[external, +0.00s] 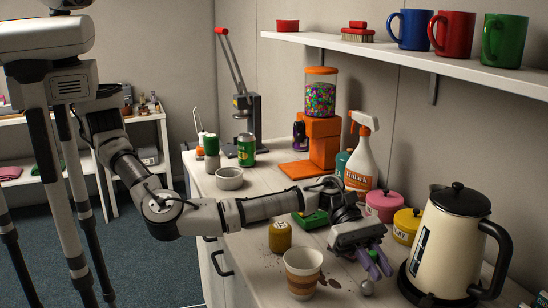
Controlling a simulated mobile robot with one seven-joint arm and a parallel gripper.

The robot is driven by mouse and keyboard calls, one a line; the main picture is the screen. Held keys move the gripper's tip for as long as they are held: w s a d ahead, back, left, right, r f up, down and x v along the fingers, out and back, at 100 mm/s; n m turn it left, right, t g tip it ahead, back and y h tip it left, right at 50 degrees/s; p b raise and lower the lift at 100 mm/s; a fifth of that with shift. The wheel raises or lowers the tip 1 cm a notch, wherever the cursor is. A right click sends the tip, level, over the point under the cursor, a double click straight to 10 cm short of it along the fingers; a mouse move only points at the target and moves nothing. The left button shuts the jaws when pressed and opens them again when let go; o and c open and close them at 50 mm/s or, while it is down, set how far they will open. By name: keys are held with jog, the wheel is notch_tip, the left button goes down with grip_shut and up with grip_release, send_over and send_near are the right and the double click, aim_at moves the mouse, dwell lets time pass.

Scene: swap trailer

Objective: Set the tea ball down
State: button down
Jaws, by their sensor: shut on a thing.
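The exact grip is too small to see. I cannot tell whether the ball touches the counter.
A cream kettle (447,245) stands close on the right. A mustard jar (280,237) and a green item (310,219) are to the left. Pink (384,206) and yellow tins (406,226) stand behind. Dark stains mark the counter (262,267) near the cup.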

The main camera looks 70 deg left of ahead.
jog(key=shift+f, duration=0.15)
jog(key=c, duration=1.4)
grip_release()
jog(key=b+v, duration=0.4)
jog(key=v, duration=0.8)
